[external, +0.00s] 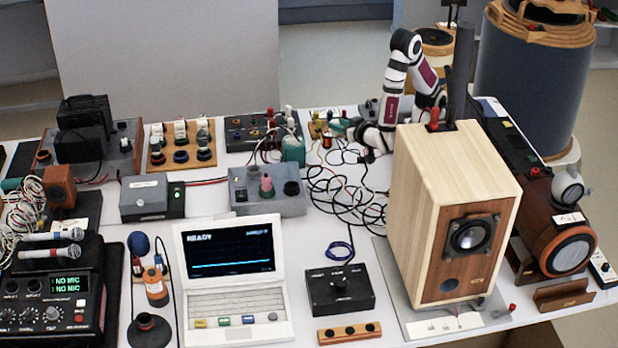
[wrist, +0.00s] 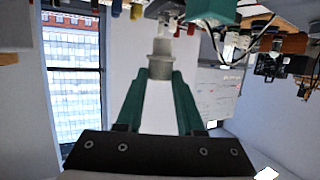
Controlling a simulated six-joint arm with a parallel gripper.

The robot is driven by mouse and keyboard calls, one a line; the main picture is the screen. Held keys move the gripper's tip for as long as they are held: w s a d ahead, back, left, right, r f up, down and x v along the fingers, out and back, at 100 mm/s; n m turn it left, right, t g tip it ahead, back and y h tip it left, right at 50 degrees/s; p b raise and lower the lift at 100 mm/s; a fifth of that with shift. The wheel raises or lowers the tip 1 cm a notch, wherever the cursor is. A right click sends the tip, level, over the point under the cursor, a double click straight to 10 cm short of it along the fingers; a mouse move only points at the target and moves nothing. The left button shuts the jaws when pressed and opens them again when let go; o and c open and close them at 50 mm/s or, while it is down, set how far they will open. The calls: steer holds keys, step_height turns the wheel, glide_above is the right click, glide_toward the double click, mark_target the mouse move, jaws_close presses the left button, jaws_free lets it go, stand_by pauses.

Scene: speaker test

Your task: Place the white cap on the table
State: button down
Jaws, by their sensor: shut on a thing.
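My gripper (wrist: 160,84) has green fingers, and in the wrist view they are closed on a small pale grey-white cylindrical piece, which looks like the white cap (wrist: 161,60). In the external view my gripper (external: 338,126) is at the back middle of the table, close to the small parts beside the black box of knobs. The cap is too small and too hidden there to tell apart. I cannot tell whether it touches anything below it.
The white table (external: 225,200) is crowded. Loose black cables (external: 345,190) lie in front of my gripper. A wooden speaker (external: 455,215) stands to the right, a grey box (external: 267,192) with a pink knob to the left.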

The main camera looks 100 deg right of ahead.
step_height(320, 180, down, 14)
steer(key=shift+r, duration=0.2)
steer(key=shift+f, duration=0.15)
steer(key=c, duration=0.5)
jaws_free()
